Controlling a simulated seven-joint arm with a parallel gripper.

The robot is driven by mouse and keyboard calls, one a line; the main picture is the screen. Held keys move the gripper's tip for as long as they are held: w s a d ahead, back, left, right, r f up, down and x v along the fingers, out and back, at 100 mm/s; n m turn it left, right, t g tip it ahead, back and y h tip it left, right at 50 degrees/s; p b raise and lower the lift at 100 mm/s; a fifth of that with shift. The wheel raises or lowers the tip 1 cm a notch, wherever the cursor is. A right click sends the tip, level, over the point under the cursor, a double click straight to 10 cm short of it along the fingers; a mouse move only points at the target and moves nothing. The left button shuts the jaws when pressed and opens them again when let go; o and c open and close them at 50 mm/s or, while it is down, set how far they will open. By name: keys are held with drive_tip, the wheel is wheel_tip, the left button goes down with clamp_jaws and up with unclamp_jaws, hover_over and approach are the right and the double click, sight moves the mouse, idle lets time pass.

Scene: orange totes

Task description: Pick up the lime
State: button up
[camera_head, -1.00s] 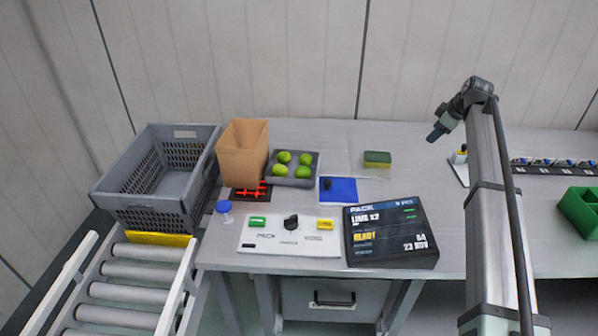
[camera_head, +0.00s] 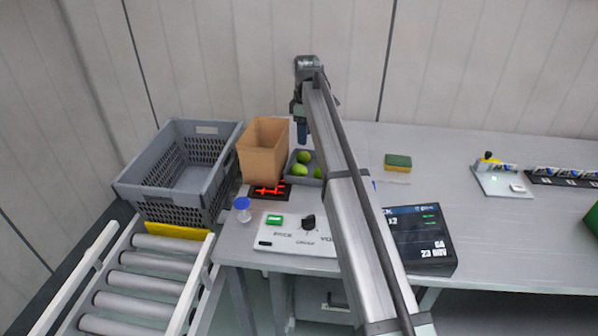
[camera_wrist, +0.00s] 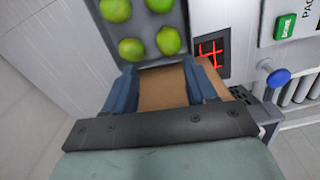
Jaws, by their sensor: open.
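Several green limes sit in a grey tray. In the wrist view, two limes lie in the upper row, with one lime (camera_wrist: 116,10) at left, and two in the lower row, with one lime (camera_wrist: 168,41) at right. In the head view a lime (camera_head: 303,157) shows beside my arm, which hides part of the tray (camera_head: 291,176). My gripper (camera_head: 302,138) is above the back of the tray. In the wrist view my gripper (camera_wrist: 165,82) has its fingers apart with nothing held; the brown box shows between and below them.
The open brown box (camera_head: 263,152) stands directly left of the tray, close to my gripper. A grey crate (camera_head: 160,190) is farther left. A control panel (camera_head: 285,232) and a black display (camera_head: 425,250) are in front. A sponge (camera_head: 398,161) lies right on clear table.

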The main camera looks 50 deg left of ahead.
sight(298, 165)
drive_tip(key=f, duration=0.4)
drive_tip(key=s+f, duration=0.1)
drive_tip(key=f, duration=0.4)
drive_tip(key=s+a+f, duration=0.1)
drive_tip(key=f, duration=0.3)
drive_tip(key=shift+f, duration=0.35)
drive_tip(key=c, duration=0.7)
drive_tip(key=shift+r, duration=0.15)
